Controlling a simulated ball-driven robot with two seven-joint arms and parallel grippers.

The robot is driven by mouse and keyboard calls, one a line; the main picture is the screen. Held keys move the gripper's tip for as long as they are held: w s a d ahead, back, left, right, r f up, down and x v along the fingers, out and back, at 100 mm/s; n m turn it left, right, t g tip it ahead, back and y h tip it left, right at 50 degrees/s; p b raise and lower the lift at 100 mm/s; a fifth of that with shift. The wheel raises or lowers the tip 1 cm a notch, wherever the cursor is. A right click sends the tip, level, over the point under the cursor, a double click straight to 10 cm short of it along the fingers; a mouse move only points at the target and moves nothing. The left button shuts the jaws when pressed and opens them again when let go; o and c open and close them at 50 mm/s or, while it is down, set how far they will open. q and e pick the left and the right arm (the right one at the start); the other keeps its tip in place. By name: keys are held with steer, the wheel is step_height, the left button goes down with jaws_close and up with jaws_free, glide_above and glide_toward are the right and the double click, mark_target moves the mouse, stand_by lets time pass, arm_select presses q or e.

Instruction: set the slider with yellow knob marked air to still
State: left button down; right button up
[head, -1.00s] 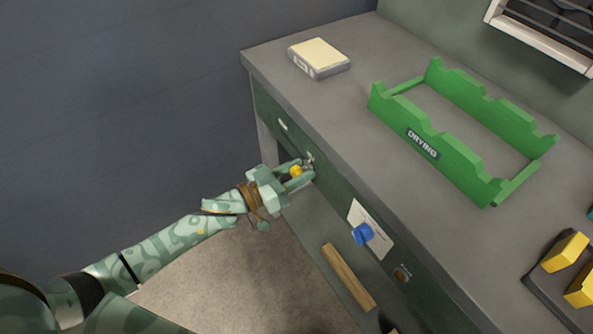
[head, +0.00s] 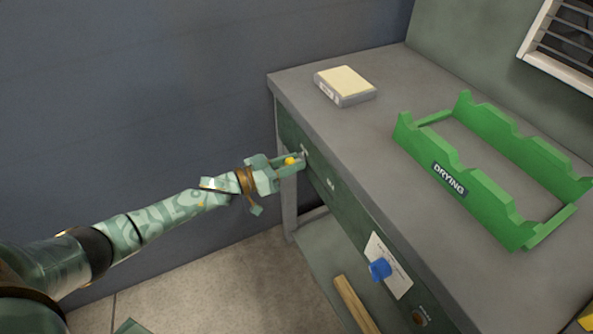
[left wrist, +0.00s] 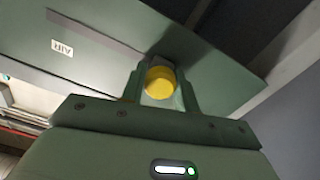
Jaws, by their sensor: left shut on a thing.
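The yellow knob (head: 290,161) of the slider sits at the far left part of the green front panel (head: 345,208) of the workbench. My left gripper (head: 296,161) is shut on it, and the left wrist view shows the knob (left wrist: 160,82) between the two fingers. A small plate marked AIR (left wrist: 62,48) is on the panel, to the left in the left wrist view. In the head view a pale label (head: 331,184) shows right of the gripper, too small to read. Another pale mark (head: 305,151) is by the fingertips, partly hidden. My right gripper is not in view.
A green rack marked DRYING (head: 449,180) and a cream-topped box (head: 345,84) stand on the bench top (head: 390,140). A wooden strip (head: 355,304) lies below.

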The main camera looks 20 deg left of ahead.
arm_select(q)
steer(key=shift+w+a, duration=0.1)
steer(key=shift+a, duration=0.15)
steer(key=c, duration=1.1)
jaws_free()
steer(key=shift+o, duration=0.2)
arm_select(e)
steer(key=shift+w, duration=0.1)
arm_select(q)
steer(key=shift+s+a, duration=0.25)
steer(key=shift+s, duration=0.05)
steer(key=p+v, duration=0.4)
steer(key=v, duration=1.1)
steer(key=shift+s+a, duration=0.15)
steer(key=shift+a, duration=0.05)
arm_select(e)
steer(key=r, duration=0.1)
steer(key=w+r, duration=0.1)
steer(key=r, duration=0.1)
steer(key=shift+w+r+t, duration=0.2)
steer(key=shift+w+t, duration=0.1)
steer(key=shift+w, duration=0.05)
